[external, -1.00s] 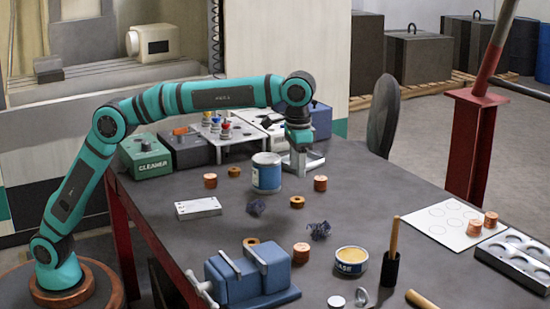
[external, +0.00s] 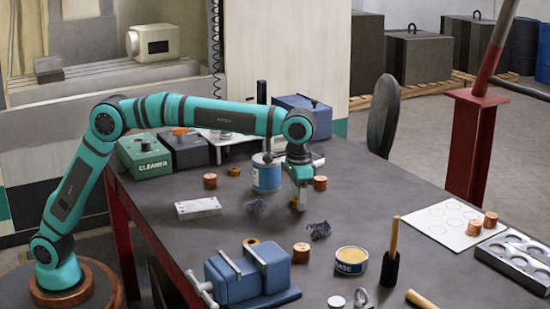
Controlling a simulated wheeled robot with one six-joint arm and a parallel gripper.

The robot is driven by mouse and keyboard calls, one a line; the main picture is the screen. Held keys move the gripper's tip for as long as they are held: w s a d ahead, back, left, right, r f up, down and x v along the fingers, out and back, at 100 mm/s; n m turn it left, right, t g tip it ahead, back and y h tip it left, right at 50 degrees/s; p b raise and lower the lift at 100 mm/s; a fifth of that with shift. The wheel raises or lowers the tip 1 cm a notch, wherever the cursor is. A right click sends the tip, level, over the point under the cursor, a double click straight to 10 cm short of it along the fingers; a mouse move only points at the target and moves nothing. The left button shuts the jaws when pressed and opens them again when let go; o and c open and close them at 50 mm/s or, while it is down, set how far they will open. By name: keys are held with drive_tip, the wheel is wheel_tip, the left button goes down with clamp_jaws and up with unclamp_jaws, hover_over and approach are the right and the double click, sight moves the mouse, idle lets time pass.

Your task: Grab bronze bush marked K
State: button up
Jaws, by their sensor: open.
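Several bronze bushes lie on the dark table; the letters on them are too small to read. My gripper (external: 299,205) points down at the table's middle, open, at the spot of a low bronze bush (external: 293,205) that it mostly hides. I cannot tell whether the fingers touch it. A taller bush (external: 320,183) stands just behind to the right. Another bush (external: 301,253) stands in front, near the vise. A bush (external: 210,181) and a low ring (external: 233,171) sit left of the blue-labelled can. Two bushes (external: 474,228) (external: 490,219) stand on the white sheet.
The blue-labelled can (external: 266,175) stands close left of my gripper. A blue vise (external: 248,272), a grease tin (external: 351,261) and a brush holder (external: 390,269) stand in front.

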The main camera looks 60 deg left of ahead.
drive_tip(key=c, duration=0.9)
drive_tip(key=shift+r, duration=0.1)
